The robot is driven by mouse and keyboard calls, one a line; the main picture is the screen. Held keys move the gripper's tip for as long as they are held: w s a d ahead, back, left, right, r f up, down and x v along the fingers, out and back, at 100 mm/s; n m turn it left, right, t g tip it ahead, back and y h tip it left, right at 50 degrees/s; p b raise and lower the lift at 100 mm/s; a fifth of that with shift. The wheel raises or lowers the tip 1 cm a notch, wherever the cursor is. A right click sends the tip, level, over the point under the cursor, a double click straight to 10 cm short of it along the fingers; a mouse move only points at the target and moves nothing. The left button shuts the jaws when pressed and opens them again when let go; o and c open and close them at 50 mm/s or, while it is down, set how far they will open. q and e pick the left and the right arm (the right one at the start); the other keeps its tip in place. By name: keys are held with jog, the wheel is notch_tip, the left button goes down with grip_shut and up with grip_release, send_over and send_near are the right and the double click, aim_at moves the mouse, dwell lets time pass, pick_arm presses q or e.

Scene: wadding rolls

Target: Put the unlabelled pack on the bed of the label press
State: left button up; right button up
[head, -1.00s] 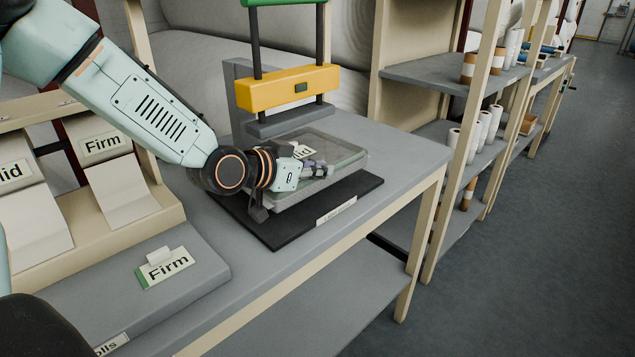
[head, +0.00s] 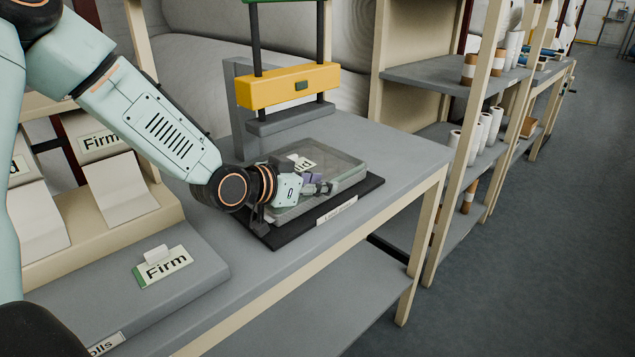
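The pack (head: 345,163) is a flat grey block with a clear wrap. It lies on the black bed (head: 371,186) of the label press (head: 288,88), in front of the yellow press head. A white label ending in "lid" (head: 304,163) shows at the pack's top, partly hidden by my gripper; I cannot tell whether it is stuck on. My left gripper (head: 320,185) is at the near side of the pack, its fingers over the pack's top. Whether the fingers still clamp the pack is too small to tell. My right gripper is not in view.
The grey bench (head: 408,160) is clear right of the press. Shelves with rolls (head: 485,128) stand farther right.

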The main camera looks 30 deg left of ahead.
pick_arm(q)
jog(key=shift+s+a+r+p, duration=0.15)
jog(key=shift+s+r+p, duration=0.2)
jog(key=shift+s, duration=0.15)
jog(key=shift+p+v, duration=0.8)
jog(key=shift+v, duration=0.4)
jog(key=p+v, duration=0.2)
jog(key=shift+s+r+p, duration=0.2)
jog(key=shift+s+p, duration=0.05)
jog(key=shift+p, duration=0.1)
jog(key=shift+p+v, duration=0.8)
jog(key=shift+p, duration=0.45)
jog(key=shift+s+a+r+p, duration=0.25)
jog(key=shift+s+p, duration=0.4)
jog(key=shift+p, duration=0.55)
jog(key=p+v, duration=0.2)
jog(key=p, duration=0.2)
jog(key=shift+s+a, duration=0.1)
jog(key=shift+s, duration=0.1)
jog(key=shift+s+a+p, duration=0.1)
jog(key=shift+s+p, duration=0.15)
jog(key=shift+p, duration=0.3)
